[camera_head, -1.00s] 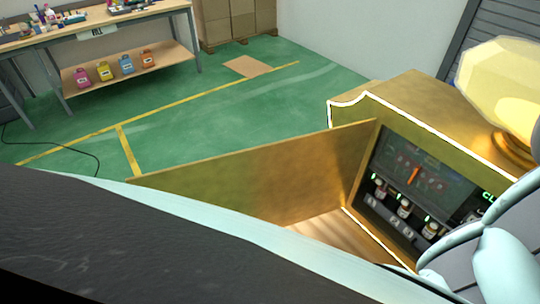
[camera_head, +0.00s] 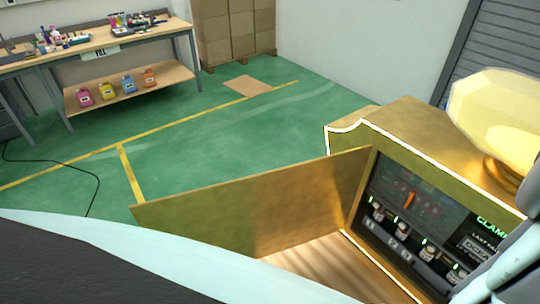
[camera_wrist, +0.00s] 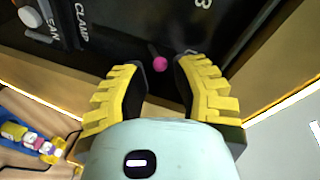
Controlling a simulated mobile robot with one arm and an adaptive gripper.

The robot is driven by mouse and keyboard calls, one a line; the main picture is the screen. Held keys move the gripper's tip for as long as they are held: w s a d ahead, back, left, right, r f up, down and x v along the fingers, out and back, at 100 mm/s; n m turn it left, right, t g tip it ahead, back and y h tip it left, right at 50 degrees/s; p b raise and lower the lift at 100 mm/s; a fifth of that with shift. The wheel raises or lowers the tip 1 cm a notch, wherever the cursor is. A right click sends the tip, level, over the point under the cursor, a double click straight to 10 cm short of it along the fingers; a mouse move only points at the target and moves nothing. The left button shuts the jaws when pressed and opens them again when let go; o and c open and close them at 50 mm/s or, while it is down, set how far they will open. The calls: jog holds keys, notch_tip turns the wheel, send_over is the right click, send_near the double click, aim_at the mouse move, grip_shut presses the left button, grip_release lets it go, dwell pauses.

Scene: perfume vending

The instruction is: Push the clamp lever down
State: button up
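In the wrist view, a small pink ball knob (camera_wrist: 160,64) on a short dark stem stands out from the dark panel (camera_wrist: 125,28). The word CLAMP (camera_wrist: 82,27) is printed on that panel to the left, and the knob appears to be the clamp lever's end. My gripper (camera_wrist: 161,72) has its yellow, dark-padded fingers apart, with the knob in view between their tips. I cannot tell whether they touch it. The head view shows the golden machine (camera_head: 425,140) with its lit screen (camera_head: 412,205), but the lever and my gripper do not show there.
A white knob (camera_wrist: 28,17) sits at the panel's upper left corner. The open golden door (camera_head: 255,205) extends left from the machine. A yellowish faceted bottle shape (camera_head: 500,110) stands on top.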

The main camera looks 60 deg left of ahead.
jog(key=shift+x, duration=1.4)
jog(key=shift+o, duration=0.5)
grip_shut()
